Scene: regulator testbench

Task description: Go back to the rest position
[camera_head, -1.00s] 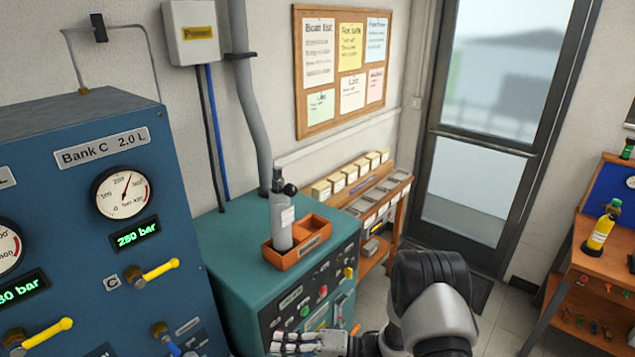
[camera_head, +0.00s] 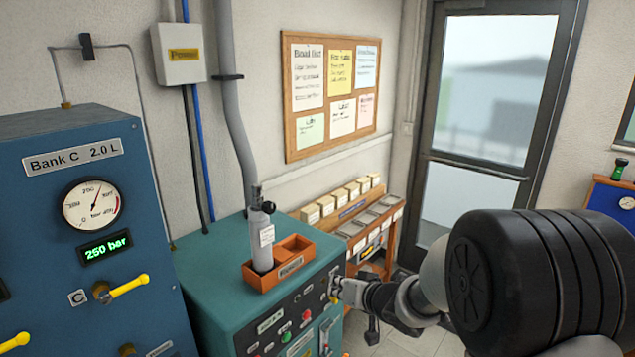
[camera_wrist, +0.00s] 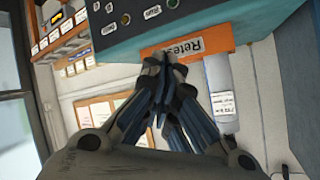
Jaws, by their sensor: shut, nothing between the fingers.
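My gripper (camera_head: 345,290) is at the right front edge of the teal cabinet in the head view, with my arm reaching in from the lower right. In the wrist view its fingers (camera_wrist: 160,95) are together and empty. The wrist view is turned well over, so the cabinet shows at the top. An orange tray (camera_head: 262,280) stands on the cabinet top, and a grey cylinder (camera_head: 261,245) stands upright in its left part. The tray's labelled front (camera_wrist: 215,40) and the cylinder (camera_wrist: 220,85) also show beyond the fingers in the wrist view. The gripper appears apart from both.
The blue Bank C panel (camera_head: 50,220) with yellow valve handles stands at left. A shelf with small boxes (camera_head: 395,215) is behind. A door (camera_head: 480,120) stands at the back right.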

